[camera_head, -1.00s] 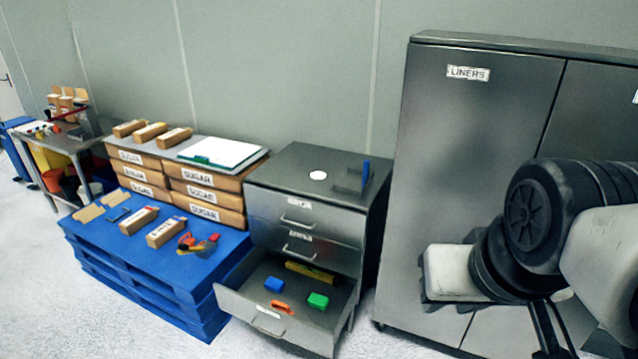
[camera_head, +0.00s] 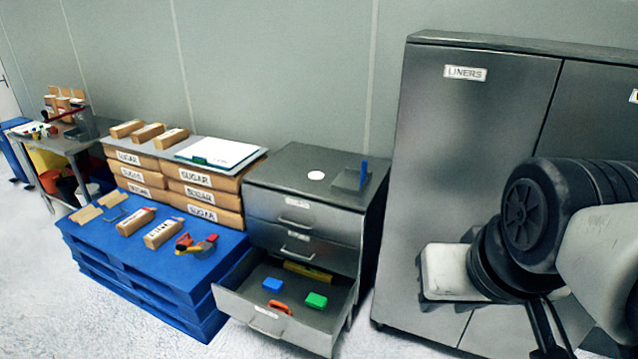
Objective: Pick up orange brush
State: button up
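An orange object (camera_head: 281,307), perhaps the orange brush, lies in the open bottom drawer (camera_head: 243,312) of the grey metal cabinet, near the drawer's front. It is too small to make out its exact shape. My gripper (camera_head: 553,345) is at the lower right, cut off by the frame's bottom edge and well right of the drawer. Two dark finger-like parts show, but their tips are hidden.
A tall LINERS cabinet (camera_head: 480,140) stands behind my arm. A blue pallet (camera_head: 125,252) with boxes and a red-orange tool (camera_head: 197,243) stands left of the drawer. SUGAR boxes (camera_head: 203,194) are stacked behind it. The floor before the drawer is clear.

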aim_at(279, 309)
jog(key=i+j, duration=0.2)
jog(key=j, duration=0.15)
jog(key=i+j+z, duration=0.1)
jog(key=j, duration=0.25)
jog(key=i+j, duration=0.5)
jog(key=j, duration=0.2)
jog(key=i+j+z, duration=0.1)
jog(key=j, duration=0.25)
jog(key=i+j, duration=0.3)
jog(key=i+j+z, duration=0.1)
jog(key=j, duration=0.35)
jog(key=i, duration=0.05)
